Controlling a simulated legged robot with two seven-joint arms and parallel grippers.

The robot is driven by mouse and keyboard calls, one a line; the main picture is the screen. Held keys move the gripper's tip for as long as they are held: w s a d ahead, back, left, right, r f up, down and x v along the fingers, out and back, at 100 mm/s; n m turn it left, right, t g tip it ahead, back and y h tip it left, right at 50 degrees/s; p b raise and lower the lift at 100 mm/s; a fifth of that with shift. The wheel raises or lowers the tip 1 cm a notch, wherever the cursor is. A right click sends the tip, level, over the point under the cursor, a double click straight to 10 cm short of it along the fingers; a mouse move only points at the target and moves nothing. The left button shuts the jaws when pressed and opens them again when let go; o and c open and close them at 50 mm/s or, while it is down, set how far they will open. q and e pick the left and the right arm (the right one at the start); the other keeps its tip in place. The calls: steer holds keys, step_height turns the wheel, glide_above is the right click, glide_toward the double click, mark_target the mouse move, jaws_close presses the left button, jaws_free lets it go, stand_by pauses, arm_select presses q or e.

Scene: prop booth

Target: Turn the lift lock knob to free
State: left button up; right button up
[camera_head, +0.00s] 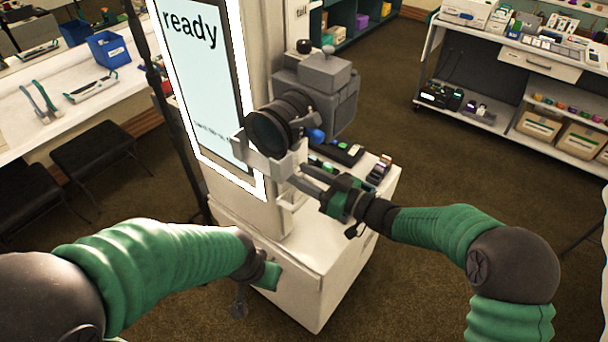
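A white booth column (232,205) carries a grey camera (335,95) with a black lens on a light grey bracket (262,165). Contact is unclear. My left gripper (268,276) is low by the booth's base, its fingers mostly hidden by my forearm.
A screen (205,80) reading "ready" faces left on the column. The white base (315,260) holds small dark items on its top. A white counter (75,110) with a blue bin (108,49) is at left, with black stools (95,155) below. Shelving (500,70) stands at right.

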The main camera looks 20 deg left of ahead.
jaws_close()
steer(key=n+b, duration=0.4)
steer(key=shift+f, duration=0.15)
steer(key=n+b, duration=1)
steer(key=shift+s+f+h, duration=0.1)
steer(key=shift+h, duration=0.2)
steer(key=n+b, duration=0.3)
steer(key=shift+n+b, duration=0.3)
steer(key=shift+r, duration=0.2)
